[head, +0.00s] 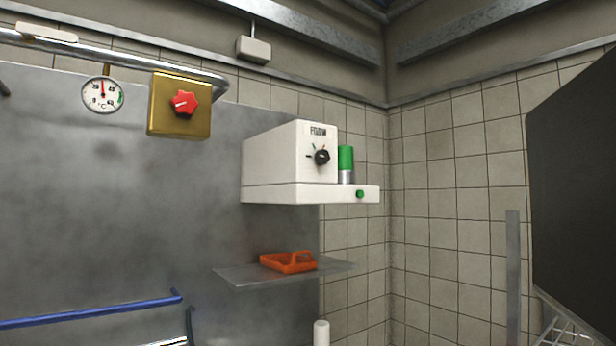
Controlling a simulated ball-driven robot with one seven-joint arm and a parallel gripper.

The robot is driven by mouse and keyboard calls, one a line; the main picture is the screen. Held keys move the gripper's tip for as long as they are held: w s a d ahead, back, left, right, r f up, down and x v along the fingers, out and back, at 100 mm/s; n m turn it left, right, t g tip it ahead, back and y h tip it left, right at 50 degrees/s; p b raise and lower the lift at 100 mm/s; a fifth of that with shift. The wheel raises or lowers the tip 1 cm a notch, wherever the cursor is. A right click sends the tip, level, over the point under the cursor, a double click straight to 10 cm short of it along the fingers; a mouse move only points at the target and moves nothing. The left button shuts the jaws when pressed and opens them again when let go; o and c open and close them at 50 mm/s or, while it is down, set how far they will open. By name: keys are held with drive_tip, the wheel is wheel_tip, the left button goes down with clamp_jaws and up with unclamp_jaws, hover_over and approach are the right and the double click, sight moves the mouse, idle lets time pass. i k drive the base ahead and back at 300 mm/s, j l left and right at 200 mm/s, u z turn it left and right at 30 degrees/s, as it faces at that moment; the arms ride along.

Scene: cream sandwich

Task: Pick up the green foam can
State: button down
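The green foam can (346,160) stands upright in the head view, with a green upper part and a silver lower part. It is on the ledge of a white machine (290,160) marked with what looks like "FOAM", right beside its dial (321,157). The can's base meets the ledge near a small green button (360,194). My gripper is not in view.
An orange tray (288,262) sits on a metal shelf (240,275) below the machine. A gold box (178,118) with a red knob and a round gauge (102,95) hang upper left. A blue rail (90,309) crosses lower left. A dark panel (575,190) fills the right.

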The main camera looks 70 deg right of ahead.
sight(345, 153)
drive_tip(key=z, duration=1.6)
drive_tip(key=k+j+z, duration=0.1)
drive_tip(key=j, duration=0.15)
